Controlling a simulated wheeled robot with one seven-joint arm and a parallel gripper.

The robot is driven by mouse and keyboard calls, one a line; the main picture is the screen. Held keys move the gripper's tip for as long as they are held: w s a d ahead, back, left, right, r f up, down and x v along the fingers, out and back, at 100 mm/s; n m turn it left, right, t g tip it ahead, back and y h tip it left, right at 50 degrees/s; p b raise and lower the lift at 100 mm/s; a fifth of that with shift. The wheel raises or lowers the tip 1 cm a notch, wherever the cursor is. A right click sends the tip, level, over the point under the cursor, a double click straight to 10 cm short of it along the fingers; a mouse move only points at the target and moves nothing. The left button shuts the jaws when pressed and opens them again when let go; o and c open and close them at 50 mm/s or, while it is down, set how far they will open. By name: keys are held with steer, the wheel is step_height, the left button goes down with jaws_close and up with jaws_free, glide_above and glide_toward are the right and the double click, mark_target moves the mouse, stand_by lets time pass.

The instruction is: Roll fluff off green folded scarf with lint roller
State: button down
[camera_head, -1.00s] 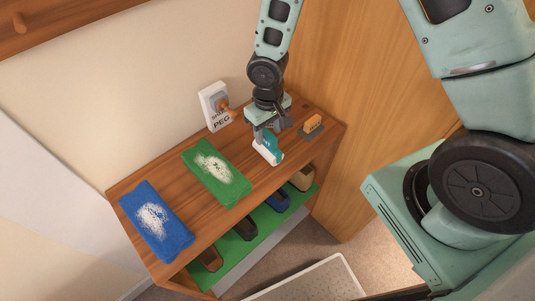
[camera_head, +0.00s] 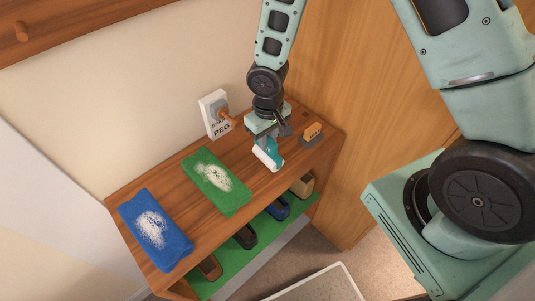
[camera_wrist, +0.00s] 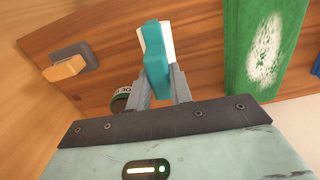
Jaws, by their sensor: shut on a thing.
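The green folded scarf (camera_head: 232,202) lies on the wooden bench top with a patch of white fluff (camera_head: 213,172) along its middle. It also shows in the wrist view (camera_wrist: 240,60), at the right. My gripper (camera_head: 268,140) is to the right of the scarf, apart from it. It is shut on the teal handle of the lint roller (camera_head: 268,155), which has a white roller end. In the wrist view the lint roller (camera_wrist: 156,60) stands out between my fingers, over bare wood. I cannot tell whether it touches the bench top.
A blue folded scarf (camera_head: 172,248) with white fluff lies left of the green one. An orange block on a grey base (camera_head: 311,134) stands at the bench's right end. A white card reading "PEG" (camera_head: 215,115) with a peg stands at the back. Shoes (camera_head: 245,236) sit on the shelf below.

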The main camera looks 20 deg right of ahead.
steer(key=shift+r+p, duration=1.75)
steer(key=shift+r, duration=0.75)
